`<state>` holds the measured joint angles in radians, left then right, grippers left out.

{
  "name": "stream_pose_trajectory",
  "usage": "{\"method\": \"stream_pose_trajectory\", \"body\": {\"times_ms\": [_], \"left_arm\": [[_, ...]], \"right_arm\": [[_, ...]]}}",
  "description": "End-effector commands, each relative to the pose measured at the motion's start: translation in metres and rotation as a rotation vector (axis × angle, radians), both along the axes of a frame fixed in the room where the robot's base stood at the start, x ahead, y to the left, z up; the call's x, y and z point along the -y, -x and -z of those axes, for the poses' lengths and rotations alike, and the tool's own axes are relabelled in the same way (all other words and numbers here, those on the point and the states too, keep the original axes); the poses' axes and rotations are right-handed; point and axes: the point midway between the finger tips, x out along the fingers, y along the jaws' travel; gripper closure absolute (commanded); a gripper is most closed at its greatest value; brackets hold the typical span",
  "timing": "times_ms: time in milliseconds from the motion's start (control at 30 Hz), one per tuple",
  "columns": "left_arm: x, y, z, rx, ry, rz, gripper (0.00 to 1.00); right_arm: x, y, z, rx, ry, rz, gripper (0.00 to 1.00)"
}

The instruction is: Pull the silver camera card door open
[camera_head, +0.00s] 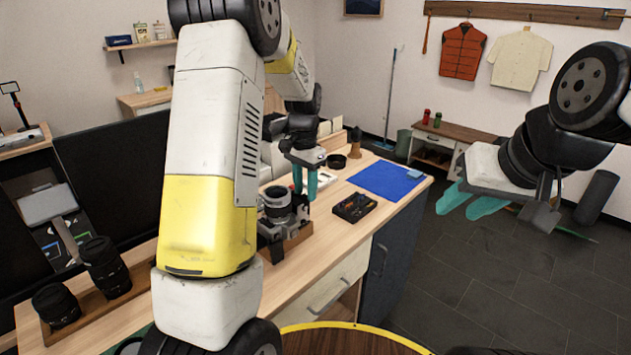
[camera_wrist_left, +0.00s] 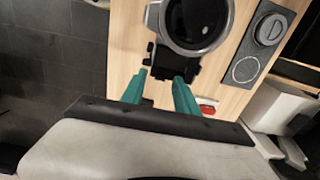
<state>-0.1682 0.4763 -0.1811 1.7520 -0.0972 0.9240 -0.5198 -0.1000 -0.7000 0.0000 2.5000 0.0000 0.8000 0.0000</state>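The silver camera (camera_head: 277,212), with a large silver and black lens, stands on a wooden base on the workbench. In the left wrist view its round lens (camera_wrist_left: 197,22) fills the top middle, with dark body parts below it. I cannot make out the card door. My left gripper (camera_head: 304,194) points down just right of the camera. In the left wrist view its teal fingers (camera_wrist_left: 160,80) are apart, close below the camera's dark parts, with nothing clearly held between them. My right gripper (camera_head: 455,207) is open and empty, off the bench at the right.
A black case of small items (camera_head: 354,207) and a blue mat (camera_head: 387,180) lie right of the camera. Black lenses (camera_head: 106,266) stand on a wooden tray at the left. A round yellow-rimmed table (camera_head: 350,328) is at the front. My left arm hides part of the bench.

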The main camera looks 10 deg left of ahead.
Motion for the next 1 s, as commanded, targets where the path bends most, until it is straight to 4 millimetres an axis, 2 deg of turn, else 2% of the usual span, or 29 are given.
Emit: {"method": "stream_pose_trajectory", "body": {"times_ms": [33,167,200,567,1000], "left_arm": [[0.000,0.000,0.000,0.000,0.000,0.000,0.72],[0.000,0.000,0.000,0.000,0.000,0.000,0.97],[0.000,0.000,0.000,0.000,0.000,0.000,1.00],[0.002,-0.003,-0.001,-0.022,-0.016,0.001,1.00],[0.015,-0.022,0.004,-0.254,-0.171,0.002,1.00]], "right_arm": [[0.000,0.000,0.000,0.000,0.000,0.000,0.64],[0.000,0.000,0.000,0.000,0.000,0.000,0.64],[0.000,0.000,0.000,0.000,0.000,0.000,0.64],[0.000,0.000,0.000,0.000,0.000,0.000,0.64],[0.000,0.000,0.000,0.000,0.000,0.000,0.64]]}}
